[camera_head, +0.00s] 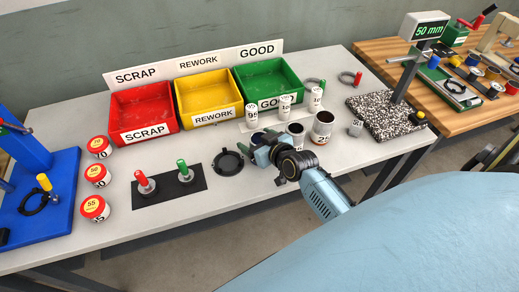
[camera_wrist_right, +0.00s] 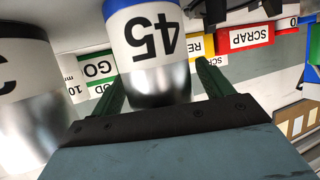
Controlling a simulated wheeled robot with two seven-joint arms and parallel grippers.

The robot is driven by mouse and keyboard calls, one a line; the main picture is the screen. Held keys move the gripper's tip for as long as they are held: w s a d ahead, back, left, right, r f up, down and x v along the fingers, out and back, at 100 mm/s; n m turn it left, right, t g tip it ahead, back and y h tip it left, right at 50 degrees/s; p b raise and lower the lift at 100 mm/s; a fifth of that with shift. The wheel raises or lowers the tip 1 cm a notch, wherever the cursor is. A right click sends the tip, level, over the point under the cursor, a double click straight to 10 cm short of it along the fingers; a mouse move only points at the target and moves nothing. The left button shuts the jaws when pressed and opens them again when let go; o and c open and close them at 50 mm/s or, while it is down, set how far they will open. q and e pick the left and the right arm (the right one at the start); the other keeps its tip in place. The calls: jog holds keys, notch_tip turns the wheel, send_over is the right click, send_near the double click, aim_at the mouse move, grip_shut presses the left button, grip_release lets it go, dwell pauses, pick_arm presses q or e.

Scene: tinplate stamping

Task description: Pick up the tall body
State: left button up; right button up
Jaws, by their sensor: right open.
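A can body marked 45 with a blue rim (camera_wrist_right: 148,38) stands between the fingers of my right gripper (camera_wrist_right: 162,72) in the wrist view. The green fingers are apart, one on each side of it, and I cannot tell whether they touch it. In the head view my right gripper (camera_head: 262,152) is low over the table, and this body (camera_head: 257,136) is partly hidden behind it. A second body (camera_head: 296,136) and a red-rimmed body (camera_head: 322,126) stand to its right. Part of a larger body (camera_wrist_right: 22,85) shows at left in the wrist view. My left gripper is not in view.
Red (camera_head: 143,108), yellow (camera_head: 207,96) and green (camera_head: 268,83) bins stand behind. White numbered gauges (camera_head: 284,106) stand before the green bin. A black ring (camera_head: 228,163) and a black pad with stamps (camera_head: 168,190) lie left of the gripper. A speckled block (camera_head: 385,117) stands right.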

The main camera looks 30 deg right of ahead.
jog(key=shift+w, duration=0.1)
jog(key=c, duration=1.1)
jog(key=shift+o, duration=0.2)
